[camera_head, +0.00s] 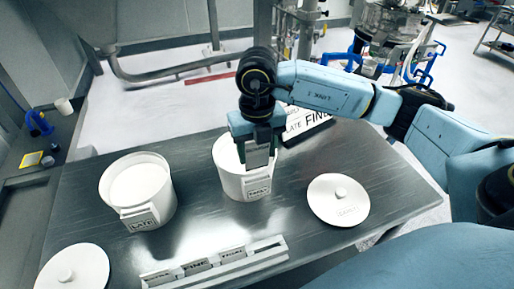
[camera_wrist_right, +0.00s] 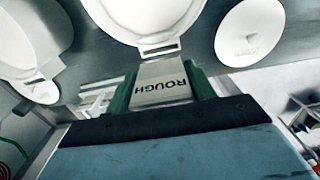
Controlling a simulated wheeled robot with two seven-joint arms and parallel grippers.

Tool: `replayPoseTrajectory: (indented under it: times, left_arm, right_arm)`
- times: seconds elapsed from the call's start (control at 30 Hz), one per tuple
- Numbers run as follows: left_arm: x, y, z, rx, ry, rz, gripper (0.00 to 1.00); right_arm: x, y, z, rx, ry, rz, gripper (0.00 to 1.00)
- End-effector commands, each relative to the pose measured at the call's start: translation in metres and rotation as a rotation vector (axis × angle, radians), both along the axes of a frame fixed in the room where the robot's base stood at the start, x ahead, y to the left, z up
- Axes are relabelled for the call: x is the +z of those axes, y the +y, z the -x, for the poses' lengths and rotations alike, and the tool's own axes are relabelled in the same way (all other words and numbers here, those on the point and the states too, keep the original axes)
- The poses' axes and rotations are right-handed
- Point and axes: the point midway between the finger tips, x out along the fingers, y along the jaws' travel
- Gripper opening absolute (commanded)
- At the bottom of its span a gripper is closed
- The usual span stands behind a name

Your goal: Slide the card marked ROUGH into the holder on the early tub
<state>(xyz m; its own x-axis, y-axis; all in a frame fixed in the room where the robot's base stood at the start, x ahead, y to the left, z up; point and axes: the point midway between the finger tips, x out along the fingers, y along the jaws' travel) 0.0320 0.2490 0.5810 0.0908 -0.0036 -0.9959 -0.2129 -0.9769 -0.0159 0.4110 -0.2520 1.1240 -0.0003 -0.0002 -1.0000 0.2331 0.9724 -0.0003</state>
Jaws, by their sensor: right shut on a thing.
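The early tub (camera_head: 228,181) is a white round tub near the middle of the table, with a label holder (camera_head: 257,190) on its front. My right gripper (camera_head: 258,143) points down in front of this tub's rim, shut on a pale card (camera_head: 257,158). In the right wrist view the card (camera_wrist_right: 163,72) reads ROUGH and sits between the green fingers. Its far end lies close to the white tub's holder (camera_wrist_right: 160,50); I cannot tell whether they touch. My left gripper is not in view.
The late tub (camera_head: 165,195) stands to the left. Lids lie at right (camera_head: 338,212) and front left (camera_head: 75,265). A rack (camera_head: 240,266) with several cards is at the front edge.

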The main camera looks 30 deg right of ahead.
Motion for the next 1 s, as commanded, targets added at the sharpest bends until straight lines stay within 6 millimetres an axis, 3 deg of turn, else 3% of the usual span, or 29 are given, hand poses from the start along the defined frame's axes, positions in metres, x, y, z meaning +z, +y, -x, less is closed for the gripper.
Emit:
replayPoseTrajectory:
  times: [1.0]
  left_arm:
    - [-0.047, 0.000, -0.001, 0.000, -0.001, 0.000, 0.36]
  right_arm:
    - [-0.053, 0.000, 0.000, 0.000, 0.000, -0.001, 0.32]
